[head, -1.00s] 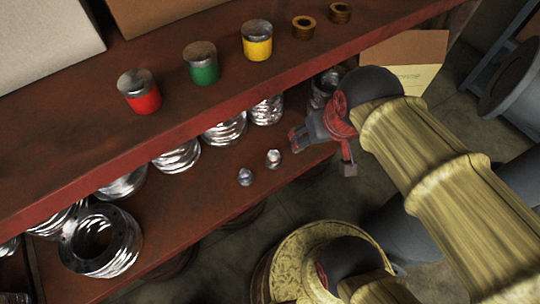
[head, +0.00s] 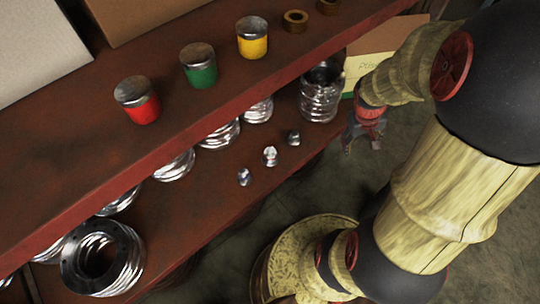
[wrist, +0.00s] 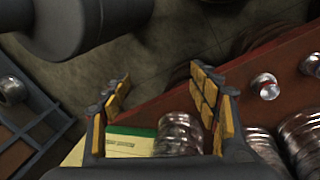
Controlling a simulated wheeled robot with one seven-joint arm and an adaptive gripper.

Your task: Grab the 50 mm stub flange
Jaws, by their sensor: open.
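Several stacks of shiny metal rings and flanges stand on the lower red shelf, such as the ribbed stack (head: 320,95) at its right end. Three small metal pieces lie in front of them: one (head: 244,177), a second (head: 270,156) and a third (head: 294,138). I cannot tell which piece is the 50 mm stub flange. My gripper (head: 362,143) is open and empty, just right of the shelf's end, apart from everything. In the wrist view, its fingers (wrist: 160,80) are spread, with a ribbed stack (wrist: 178,135) beyond and a small metal piece (wrist: 266,87) to the right.
The upper red shelf (head: 165,135) overhangs the stacks. It carries a red can (head: 138,108), a green can (head: 199,75), a yellow can (head: 252,45) and brass rings (head: 295,20). A labelled box (head: 372,66) stands behind my gripper.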

